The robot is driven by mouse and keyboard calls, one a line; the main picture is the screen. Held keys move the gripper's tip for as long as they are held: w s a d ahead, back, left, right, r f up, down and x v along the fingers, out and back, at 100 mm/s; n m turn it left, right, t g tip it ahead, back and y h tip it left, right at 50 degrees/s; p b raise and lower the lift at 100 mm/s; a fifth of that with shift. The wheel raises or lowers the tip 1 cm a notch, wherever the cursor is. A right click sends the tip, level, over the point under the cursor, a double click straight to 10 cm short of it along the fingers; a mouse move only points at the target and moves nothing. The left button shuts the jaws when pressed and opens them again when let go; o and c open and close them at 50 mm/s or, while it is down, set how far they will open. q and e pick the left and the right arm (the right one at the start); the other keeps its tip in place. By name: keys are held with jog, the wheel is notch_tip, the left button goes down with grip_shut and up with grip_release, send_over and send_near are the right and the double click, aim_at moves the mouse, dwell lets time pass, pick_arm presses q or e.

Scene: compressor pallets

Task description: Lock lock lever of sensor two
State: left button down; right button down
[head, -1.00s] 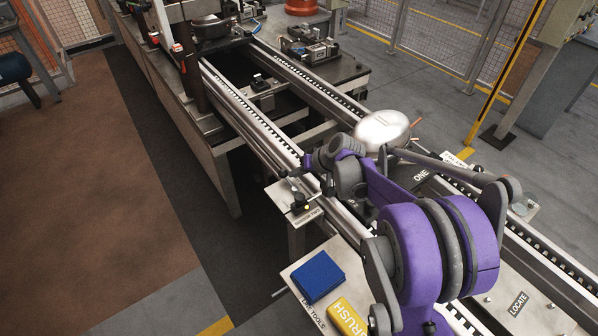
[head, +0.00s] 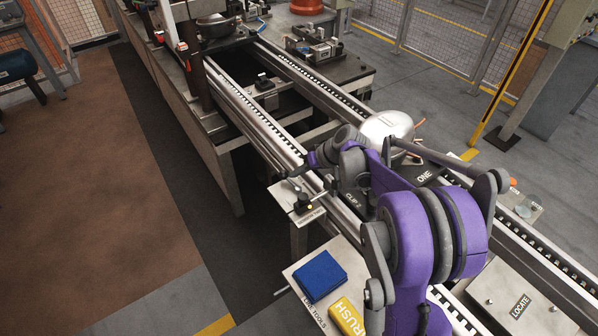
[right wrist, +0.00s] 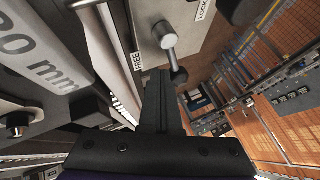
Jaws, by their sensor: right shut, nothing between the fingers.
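The sensor two plate (head: 284,197) sticks out from the left side of the near conveyor rail in the head view, with a small dark fixture on it. In the right wrist view a lock lever (right wrist: 170,50) with a pale round hub and a black knob stands on a grey plate marked FREE and LOCK. Its arm points between the two labels, nearer FREE. My right gripper (right wrist: 160,76) is shut and empty, its fingertips close beside the knob; I cannot tell whether they touch. My left gripper is out of view.
The conveyor rails (head: 265,135) run alongside. A silver compressor dome (head: 388,128) stands on a pallet behind my right arm. A tool shelf (head: 300,267) with a blue block (head: 320,276) and a yellow block (head: 347,317) is in front. The floor at left is clear.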

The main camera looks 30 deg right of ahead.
jog(key=n, duration=0.1)
jog(key=a+n+g+y, duration=0.1)
jog(key=shift+w+n, duration=0.25)
jog(key=shift+n, duration=0.15)
jog(key=n+g, duration=0.1)
jog(key=a+n+g+y, duration=0.1)
jog(key=n, duration=0.1)
jog(key=shift+a+n+g+y+p, duration=0.1)
jog(key=shift+n+g+y+p, duration=0.2)
jog(key=shift+a+n, duration=0.15)
jog(key=shift+n, duration=0.15)
jog(key=shift+s+a, duration=0.25)
jog(key=shift+a, duration=0.4)
jog(key=v, duration=1.1)
jog(key=shift+f, duration=0.15)
